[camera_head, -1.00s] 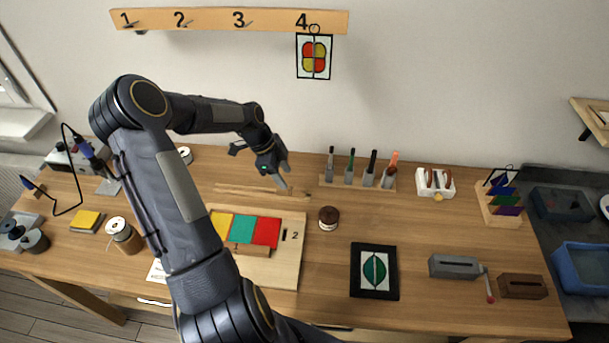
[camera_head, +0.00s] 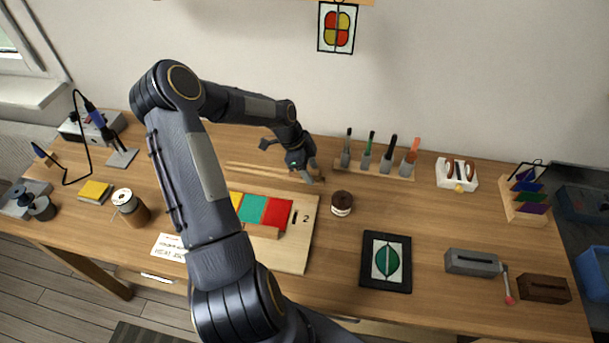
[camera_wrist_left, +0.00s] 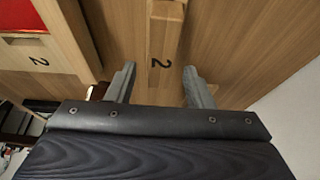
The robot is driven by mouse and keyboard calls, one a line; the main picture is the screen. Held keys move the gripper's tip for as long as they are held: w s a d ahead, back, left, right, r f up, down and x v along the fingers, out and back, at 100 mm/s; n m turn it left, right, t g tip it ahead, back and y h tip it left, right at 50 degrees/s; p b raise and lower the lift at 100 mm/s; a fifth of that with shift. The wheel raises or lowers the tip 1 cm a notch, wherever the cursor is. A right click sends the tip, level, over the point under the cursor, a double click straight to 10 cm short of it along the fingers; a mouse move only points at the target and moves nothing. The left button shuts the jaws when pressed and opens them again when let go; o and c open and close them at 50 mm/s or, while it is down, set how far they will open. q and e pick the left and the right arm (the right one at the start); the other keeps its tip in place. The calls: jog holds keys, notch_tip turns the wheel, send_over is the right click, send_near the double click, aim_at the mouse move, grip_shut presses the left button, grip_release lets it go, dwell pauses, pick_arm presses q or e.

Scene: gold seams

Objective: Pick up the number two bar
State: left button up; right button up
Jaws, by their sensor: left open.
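The number two bar (camera_wrist_left: 162,40) is a light wooden strip marked with a black 2. In the left wrist view it lies on the table between the two fingers of my left gripper (camera_wrist_left: 158,85), with a gap on both sides. In the head view my left gripper (camera_head: 312,178) is low over the back of the table, at the right end of the thin wooden bars (camera_head: 265,172). My left gripper is open and empty. My right gripper is not in view.
A wooden board (camera_head: 290,258) marked 2 holds yellow, green and red glass (camera_head: 277,212) in front of the bars. A brown jar (camera_head: 342,203) stands right of the gripper. A tool rack (camera_head: 375,170) stands behind it.

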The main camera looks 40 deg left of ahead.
pick_arm(q)
grip_shut()
jog(key=shift+r, duration=0.15)
